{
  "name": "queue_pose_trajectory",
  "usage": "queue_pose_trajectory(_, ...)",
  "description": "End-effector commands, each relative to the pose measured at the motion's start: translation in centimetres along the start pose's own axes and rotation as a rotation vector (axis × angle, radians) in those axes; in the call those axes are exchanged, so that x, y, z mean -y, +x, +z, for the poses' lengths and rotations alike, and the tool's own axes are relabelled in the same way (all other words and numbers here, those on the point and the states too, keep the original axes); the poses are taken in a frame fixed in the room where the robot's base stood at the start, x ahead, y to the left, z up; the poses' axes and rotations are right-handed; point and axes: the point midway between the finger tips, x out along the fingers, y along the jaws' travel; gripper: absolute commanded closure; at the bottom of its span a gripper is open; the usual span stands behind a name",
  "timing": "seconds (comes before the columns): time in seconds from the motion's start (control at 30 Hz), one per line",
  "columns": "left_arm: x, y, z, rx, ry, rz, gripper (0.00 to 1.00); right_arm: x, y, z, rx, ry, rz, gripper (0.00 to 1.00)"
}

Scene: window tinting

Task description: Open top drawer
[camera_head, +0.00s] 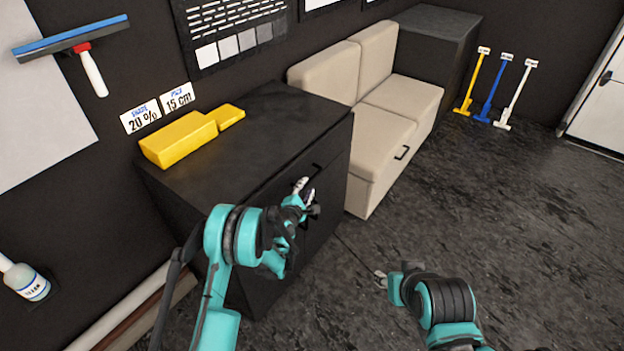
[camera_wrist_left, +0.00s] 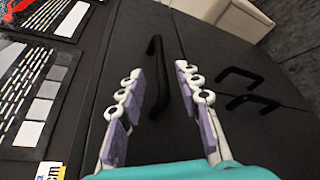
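A black cabinet (camera_head: 262,130) stands against the wall, and its front has a top drawer. In the left wrist view a long black bar handle (camera_wrist_left: 156,60) shows on the dark front. My left gripper (camera_head: 304,190) is at the upper part of the cabinet front. In the left wrist view its two fingers (camera_wrist_left: 159,72) are spread, with the handle between them in the picture. I cannot tell whether they touch it. The drawer looks shut. My right gripper (camera_head: 381,281) is low over the floor, small and mostly hidden by its arm.
Yellow blocks (camera_head: 180,138) lie on the cabinet top. A beige bench seat (camera_head: 382,138) stands just right of the cabinet. Two more black handles (camera_wrist_left: 252,101) show in the left wrist view. The dark floor (camera_head: 500,220) on the right is clear. Coloured scrapers (camera_head: 495,90) lean at the back wall.

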Motion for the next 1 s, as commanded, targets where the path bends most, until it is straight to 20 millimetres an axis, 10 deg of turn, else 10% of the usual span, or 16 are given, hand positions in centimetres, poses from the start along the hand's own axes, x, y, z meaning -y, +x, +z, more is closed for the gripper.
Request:
queue_pose_trajectory(0.43, 0.3, 6.5, -0.2, 0.0, -0.001, 0.0, 0.66, 0.0, 1.9, 1.3, 0.0, 0.0, 0.0, 0.6)
queue_pose_trajectory(0.83, 0.0, 7.6, 0.0, 0.0, -0.001, 0.0, 0.66, 0.0, 2.0, 1.4, 0.0, 0.0, 0.0, 0.6)
queue_pose_trajectory(1.0, 0.1, 7.6, -0.1, 0.0, 0.0, 0.0, 1.0, 0.0, 2.0, 1.4, 0.0, 0.0, 0.0, 0.6)
